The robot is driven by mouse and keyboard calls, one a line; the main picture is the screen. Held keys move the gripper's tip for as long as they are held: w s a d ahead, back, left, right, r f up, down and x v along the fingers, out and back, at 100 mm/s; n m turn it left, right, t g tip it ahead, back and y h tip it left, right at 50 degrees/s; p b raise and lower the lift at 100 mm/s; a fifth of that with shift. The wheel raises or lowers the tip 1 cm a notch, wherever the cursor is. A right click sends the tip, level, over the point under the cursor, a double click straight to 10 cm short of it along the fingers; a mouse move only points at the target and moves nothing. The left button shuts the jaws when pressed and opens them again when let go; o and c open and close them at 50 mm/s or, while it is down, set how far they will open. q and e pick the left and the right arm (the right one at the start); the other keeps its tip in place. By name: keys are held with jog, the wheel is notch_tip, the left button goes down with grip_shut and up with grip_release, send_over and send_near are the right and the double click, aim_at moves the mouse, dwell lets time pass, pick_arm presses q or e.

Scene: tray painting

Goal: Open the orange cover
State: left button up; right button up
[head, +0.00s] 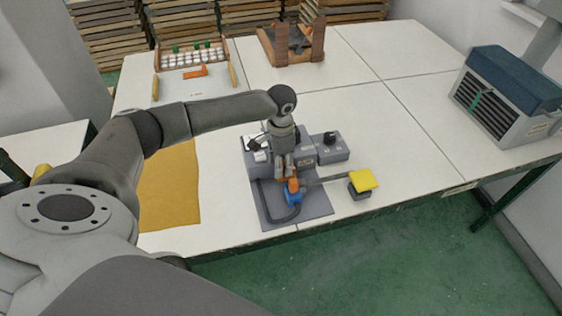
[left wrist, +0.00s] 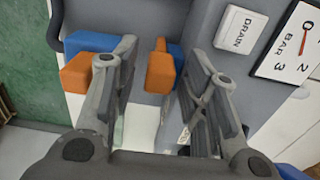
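The orange cover (head: 293,184) sits on a small blue part (head: 293,197) at the front of a grey unit on the table. My left gripper (head: 286,167) points down right above it. In the left wrist view, an orange piece (left wrist: 160,68) with blue behind it shows between the fingers of my left gripper (left wrist: 164,58). The fingers are apart, with a gap on both sides of that piece. A second orange piece (left wrist: 77,73) with blue behind it shows outside the left finger. I cannot tell which orange piece is the cover. My right gripper is not in view.
A grey base plate (head: 315,206) carries a dark hose. A yellow-topped block (head: 362,181) stands to the right. A white DRAIN button (left wrist: 240,29) and a BAR gauge label (left wrist: 293,45) are close to the right finger. An ochre mat (head: 170,185) lies left.

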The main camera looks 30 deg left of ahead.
pick_arm(q)
jog(key=c, duration=0.4)
grip_shut()
jog(key=shift+s+r, duration=0.1)
jog(key=s+a+p, duration=0.3)
jog(key=s+p, duration=0.1)
jog(key=p, duration=0.1)
jog(key=shift+a, duration=0.3)
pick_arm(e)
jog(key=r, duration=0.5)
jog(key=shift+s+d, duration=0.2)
